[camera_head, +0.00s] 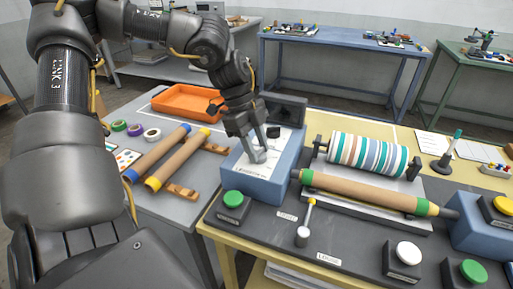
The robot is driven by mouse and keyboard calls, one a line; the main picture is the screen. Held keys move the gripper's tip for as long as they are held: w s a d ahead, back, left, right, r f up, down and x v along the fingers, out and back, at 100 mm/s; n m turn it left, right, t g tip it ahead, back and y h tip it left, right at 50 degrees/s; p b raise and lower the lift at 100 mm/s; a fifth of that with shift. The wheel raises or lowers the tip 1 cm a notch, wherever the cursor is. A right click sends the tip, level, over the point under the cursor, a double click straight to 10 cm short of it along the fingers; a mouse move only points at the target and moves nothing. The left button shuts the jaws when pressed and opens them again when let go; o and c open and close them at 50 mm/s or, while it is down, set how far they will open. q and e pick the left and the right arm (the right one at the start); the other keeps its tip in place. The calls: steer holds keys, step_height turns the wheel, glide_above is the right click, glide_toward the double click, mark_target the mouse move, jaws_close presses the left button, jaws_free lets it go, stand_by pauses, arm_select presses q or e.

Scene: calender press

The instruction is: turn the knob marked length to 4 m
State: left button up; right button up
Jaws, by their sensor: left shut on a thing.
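My left gripper (260,154) reaches down from above onto the sloped face of a blue control box (287,170). It is shut on a small grey knob on the white dial plate (246,169) of that box. The fingers cover most of the knob, so I cannot read its pointer. The print on the plate is too small to read. My right gripper is not in view.
Right of the box lies a striped roll (367,155), with a cardboard tube (365,190) in front. A green button (233,199) and a small lever (304,235) stand nearby. An orange tray (187,101) and two tubes lie on the grey table at left.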

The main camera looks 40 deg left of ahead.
arm_select(q)
steer(key=shift+w+m+g, duration=0.1)
steer(key=shift+m+g, duration=0.3)
steer(key=shift+m, duration=0.5)
steer(key=m+g+b, duration=0.1)
steer(key=m, duration=0.1)
steer(key=shift+w+m, duration=0.1)
steer(key=shift+m, duration=0.2)
steer(key=shift+m+g+y, duration=0.3)
steer(key=shift+m+g, duration=0.1)
steer(key=shift+m, duration=0.8)
steer(key=shift+w+d+m+g+y, duration=0.1)
steer(key=shift+m+g+y, duration=0.25)
steer(key=shift+m, duration=0.85)
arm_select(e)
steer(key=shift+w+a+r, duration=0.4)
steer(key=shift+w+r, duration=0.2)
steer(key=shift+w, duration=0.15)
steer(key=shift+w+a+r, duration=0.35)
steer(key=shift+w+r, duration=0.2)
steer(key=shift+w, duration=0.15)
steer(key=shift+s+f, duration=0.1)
arm_select(q)
steer(key=o, duration=1)
steer(key=shift+r, duration=0.1)
